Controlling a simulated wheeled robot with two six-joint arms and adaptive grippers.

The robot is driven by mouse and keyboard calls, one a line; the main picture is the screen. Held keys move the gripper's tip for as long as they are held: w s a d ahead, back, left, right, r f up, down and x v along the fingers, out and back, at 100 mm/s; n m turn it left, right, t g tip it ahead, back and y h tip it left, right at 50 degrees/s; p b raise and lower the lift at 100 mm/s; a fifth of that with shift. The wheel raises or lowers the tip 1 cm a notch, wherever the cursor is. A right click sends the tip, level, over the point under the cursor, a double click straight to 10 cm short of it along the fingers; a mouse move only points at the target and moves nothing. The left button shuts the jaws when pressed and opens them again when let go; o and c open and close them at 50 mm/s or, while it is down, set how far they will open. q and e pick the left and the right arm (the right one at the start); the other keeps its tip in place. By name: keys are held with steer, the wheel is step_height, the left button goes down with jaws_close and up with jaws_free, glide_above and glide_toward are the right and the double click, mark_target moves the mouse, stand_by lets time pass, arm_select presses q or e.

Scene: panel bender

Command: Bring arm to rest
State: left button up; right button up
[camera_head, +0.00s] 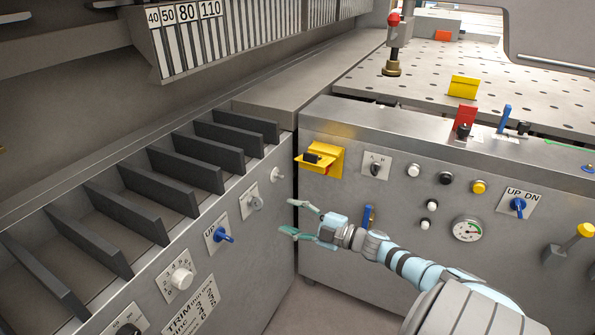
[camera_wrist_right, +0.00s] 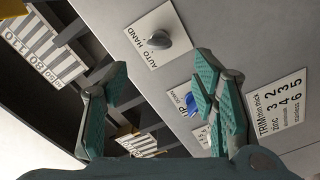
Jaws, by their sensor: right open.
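My right arm comes in from the bottom right in the head view. Its gripper (camera_head: 291,218) is open and empty, in front of the corner where the left and right control panels meet. In the right wrist view the two green-padded fingers (camera_wrist_right: 160,105) stand apart with nothing between them. Beyond them are a grey knob (camera_wrist_right: 158,41) on an AUTO/HAND plate and a blue switch (camera_wrist_right: 191,103), partly hidden by a finger. The fingers look clear of the panel. My left gripper is not in view.
The left panel (camera_head: 235,270) carries a blue switch (camera_head: 222,236) and a white dial (camera_head: 181,278). The right panel (camera_head: 330,235) has a yellow-backed switch (camera_head: 320,160), several buttons, a gauge (camera_head: 467,229) and a blue UP/DN knob (camera_head: 518,205). Dark slotted dividers (camera_head: 185,160) stand above the left panel.

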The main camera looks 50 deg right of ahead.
steer(key=shift+v, duration=0.95)
